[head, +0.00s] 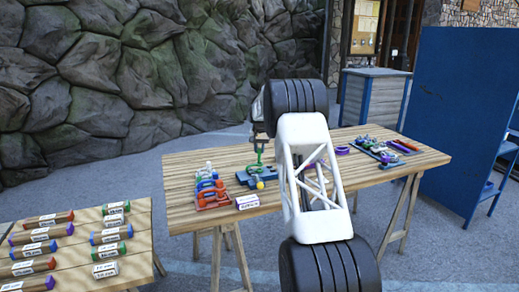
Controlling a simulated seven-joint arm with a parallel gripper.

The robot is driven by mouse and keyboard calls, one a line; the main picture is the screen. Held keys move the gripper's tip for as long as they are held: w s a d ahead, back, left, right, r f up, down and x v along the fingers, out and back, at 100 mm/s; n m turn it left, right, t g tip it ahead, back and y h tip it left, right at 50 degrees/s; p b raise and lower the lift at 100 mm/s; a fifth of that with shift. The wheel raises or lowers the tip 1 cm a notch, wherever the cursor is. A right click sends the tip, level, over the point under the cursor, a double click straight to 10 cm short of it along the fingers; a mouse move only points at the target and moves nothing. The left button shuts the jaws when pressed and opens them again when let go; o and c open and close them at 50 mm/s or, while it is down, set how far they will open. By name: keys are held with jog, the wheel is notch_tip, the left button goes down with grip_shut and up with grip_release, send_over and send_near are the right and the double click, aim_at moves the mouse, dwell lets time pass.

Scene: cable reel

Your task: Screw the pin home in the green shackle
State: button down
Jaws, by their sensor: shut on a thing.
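My gripper (260,139) points down above the table (340,178), left of my white arm link. It is small in view and its fingers look shut on the top of an upright green piece, which seems to be the pin. The green shackle (258,168) is just below, at a dark blue-grey fixture (243,179). The fingertips and the thread are too small to make out. I cannot tell how far the pin is in.
A yellow ball (260,185) is at the fixture's front. A rack of red, blue and white shackles (212,190) is to the left, with a white labelled box (247,202). A tray of coloured parts (380,152) is at the right. A second table (135,238) holds labelled boxes.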

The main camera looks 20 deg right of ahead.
aim_at(259, 153)
jog(key=shift+f, duration=0.85)
jog(key=shift+f, duration=1.15)
dwell(1.2)
jog(key=c, duration=1.6)
grip_release()
grip_shut()
jog(key=shift+m, duration=0.4)
